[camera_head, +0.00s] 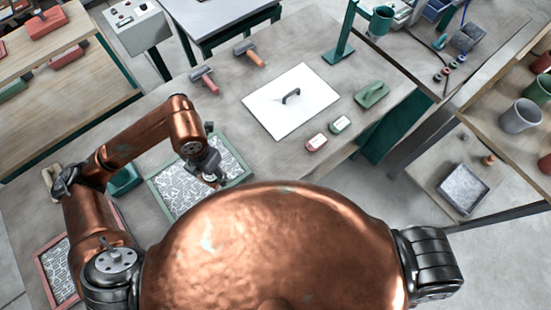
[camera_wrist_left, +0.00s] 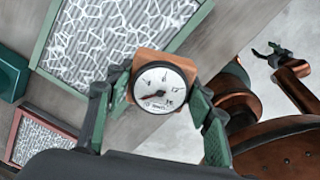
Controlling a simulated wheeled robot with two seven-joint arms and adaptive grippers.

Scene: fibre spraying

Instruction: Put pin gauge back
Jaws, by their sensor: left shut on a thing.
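My left gripper (camera_head: 212,174) is over the green-framed panel (camera_head: 153,185) of white fibre pattern on the table. In the left wrist view, the left gripper (camera_wrist_left: 158,92) is shut on the pin gauge (camera_wrist_left: 160,86), which has a round white dial and an orange-brown body. The dial faces the wrist camera, and a finger lies on each side of it. The gauge's pin side is hidden. A dark gripper (camera_wrist_left: 271,52) on a copper arm, apparently my right one, shows small at the upper right of the wrist view; its jaws are unclear.
A white plate with a black handle (camera_head: 291,101) lies right of the panel. A red-framed panel (camera_head: 48,268) is at the lower left.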

